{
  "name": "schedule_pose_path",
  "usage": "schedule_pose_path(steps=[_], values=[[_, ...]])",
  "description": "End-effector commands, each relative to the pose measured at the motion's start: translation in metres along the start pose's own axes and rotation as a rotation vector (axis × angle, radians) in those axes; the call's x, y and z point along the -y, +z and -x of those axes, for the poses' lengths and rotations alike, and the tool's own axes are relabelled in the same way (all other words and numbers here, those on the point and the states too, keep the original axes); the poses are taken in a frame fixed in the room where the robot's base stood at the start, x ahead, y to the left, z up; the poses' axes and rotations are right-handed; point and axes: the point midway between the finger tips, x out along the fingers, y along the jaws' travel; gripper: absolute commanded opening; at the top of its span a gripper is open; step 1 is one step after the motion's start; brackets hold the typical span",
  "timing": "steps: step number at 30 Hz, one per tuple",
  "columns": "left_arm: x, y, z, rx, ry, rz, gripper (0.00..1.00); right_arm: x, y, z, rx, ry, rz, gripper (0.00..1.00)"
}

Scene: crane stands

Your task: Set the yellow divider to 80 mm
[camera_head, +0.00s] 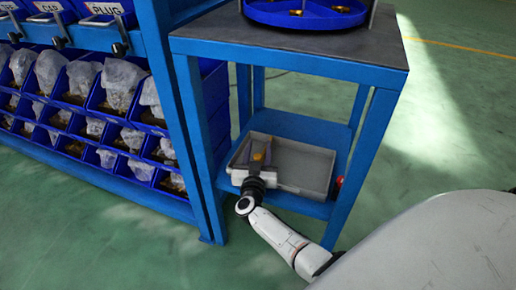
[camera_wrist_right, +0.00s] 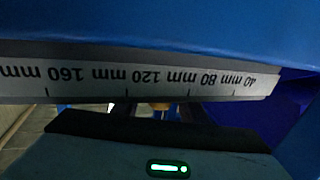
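A grey tray (camera_head: 305,165) sits on the lower blue shelf of the stand. A small yellow piece (camera_head: 258,156), probably the divider, shows at its left part. My right gripper (camera_head: 257,160) reaches in over the tray's front left and is at the yellow piece; whether its fingers touch it is too small to tell. In the right wrist view a pale scale strip (camera_wrist_right: 140,77) reads upside down, 160, 120, 80 and 40 mm from left to right. A yellowish-brown bit (camera_wrist_right: 160,106) shows below it between dark finger shapes, mostly hidden. My left gripper is out of view.
The stand's grey top (camera_head: 300,45) carries a blue round tray (camera_head: 305,14) with brass-coloured parts. A blue rack (camera_head: 95,95) of bins stands at the left. Blue legs flank the shelf. A red knob (camera_head: 340,181) is at the tray's right. Green floor is clear at right.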

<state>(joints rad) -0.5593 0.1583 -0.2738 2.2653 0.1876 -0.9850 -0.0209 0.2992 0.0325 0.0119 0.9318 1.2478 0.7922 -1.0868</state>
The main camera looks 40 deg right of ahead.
Motion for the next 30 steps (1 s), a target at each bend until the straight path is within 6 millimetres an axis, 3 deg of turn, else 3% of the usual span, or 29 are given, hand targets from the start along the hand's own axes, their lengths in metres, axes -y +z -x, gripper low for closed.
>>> schedule_pose_path(steps=[10, 22, 30], values=[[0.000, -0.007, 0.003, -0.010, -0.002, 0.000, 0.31, 0.001, -0.002, 0.004, 0.000, -0.001, 0.000, 0.40], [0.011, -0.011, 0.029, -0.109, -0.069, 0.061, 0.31, 0.001, -0.003, 0.064, 0.002, -0.002, 0.000, 0.40], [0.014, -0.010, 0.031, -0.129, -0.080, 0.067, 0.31, 0.001, -0.001, 0.075, -0.002, -0.001, 0.000, 0.40]])
